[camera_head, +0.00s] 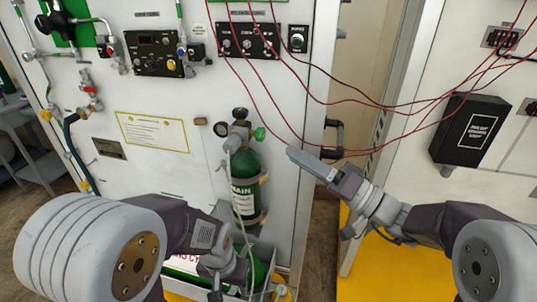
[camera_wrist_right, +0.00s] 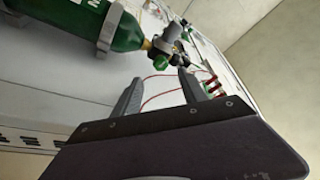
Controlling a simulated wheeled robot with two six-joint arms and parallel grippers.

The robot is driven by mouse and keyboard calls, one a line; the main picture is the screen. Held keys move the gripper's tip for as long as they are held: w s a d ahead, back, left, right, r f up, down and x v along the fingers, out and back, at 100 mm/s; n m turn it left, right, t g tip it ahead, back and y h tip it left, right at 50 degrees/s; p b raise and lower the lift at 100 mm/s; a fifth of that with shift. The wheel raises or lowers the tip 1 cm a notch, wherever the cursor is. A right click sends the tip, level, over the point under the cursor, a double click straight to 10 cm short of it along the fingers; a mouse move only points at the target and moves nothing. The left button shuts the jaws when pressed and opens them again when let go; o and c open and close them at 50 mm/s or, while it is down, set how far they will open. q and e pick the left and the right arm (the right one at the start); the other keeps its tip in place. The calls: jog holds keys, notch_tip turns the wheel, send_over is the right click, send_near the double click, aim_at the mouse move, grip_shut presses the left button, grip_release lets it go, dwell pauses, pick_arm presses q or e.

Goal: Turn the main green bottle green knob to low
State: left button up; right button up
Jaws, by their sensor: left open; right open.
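The main green bottle (camera_head: 244,167) stands upright against the white panel, with a regulator and gauges on top. Its green knob (camera_head: 260,133) sticks out to the right of the regulator. My right gripper (camera_head: 305,163) is to the right of the knob and a little lower, apart from it. In the right wrist view, the open, empty right gripper (camera_wrist_right: 160,88) points toward the bottle neck (camera_wrist_right: 127,35) and the green knob (camera_wrist_right: 160,62). My left gripper (camera_head: 220,275) is low in front of the bottle's base, partly hidden by its own arm, and appears empty.
Red wires (camera_head: 345,103) hang across the panels above my right gripper. A black box (camera_head: 472,130) is on the right panel. A black handle (camera_head: 334,137) is on the panel edge behind my right gripper. Another green cylinder (camera_head: 258,270) lies low near my left gripper.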

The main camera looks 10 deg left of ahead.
aim_at(264, 136)
jog(key=p+x, duration=0.1)
jog(key=x, duration=0.8)
grip_shut()
